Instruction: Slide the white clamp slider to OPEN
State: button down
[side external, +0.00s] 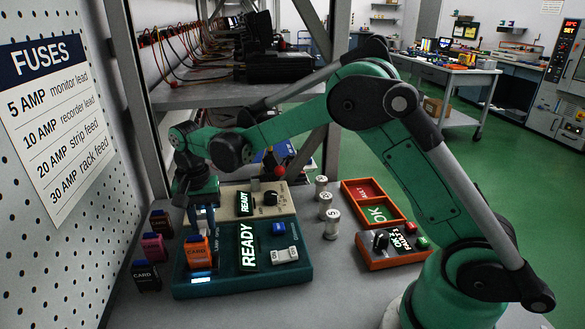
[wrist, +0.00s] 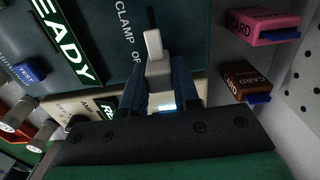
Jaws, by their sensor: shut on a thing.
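The white clamp slider (wrist: 153,45) stands on the dark teal fixture (side external: 295,275) in the wrist view. A dark slot runs from it toward the picture's top. The label "CLAMP OP..." (wrist: 128,30) is beside it, cut off between my finger and the slider. My gripper (wrist: 160,72) is shut on the slider, with a blue finger on each side of its lower part. In the side view my gripper (side external: 204,222) points down at the fixture's back left, behind an orange card, and the slider is hidden there.
The orange card (side external: 197,252) stands upright on the fixture close to my fingers. Black, magenta and brown cards (side external: 155,248) stand to the left by the pegboard. A lit READY sign (side external: 247,246), a beige box (side external: 285,203) and metal cylinders (side external: 326,203) are to the right.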

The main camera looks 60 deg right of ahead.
aim_at(204, 216)
jog(key=shift+w, duration=0.1)
jog(key=c, duration=0.6)
grip_release()
jog(key=shift+c, duration=0.2)
jog(key=shift+r, duration=2.85)
jog(key=shift+s+d+r, duration=0.15)
jog(key=shift+s+r, duration=0.15)
jog(key=shift+r, duration=0.05)
jog(key=s+d+r+n+t, duration=0.2)
jog(key=s+n+t, duration=0.5)
jog(key=s, duration=0.8)
jog(key=shift+d+r+n, duration=0.15)
jog(key=shift+d+n, duration=0.35)
jog(key=shift+n, duration=0.5)
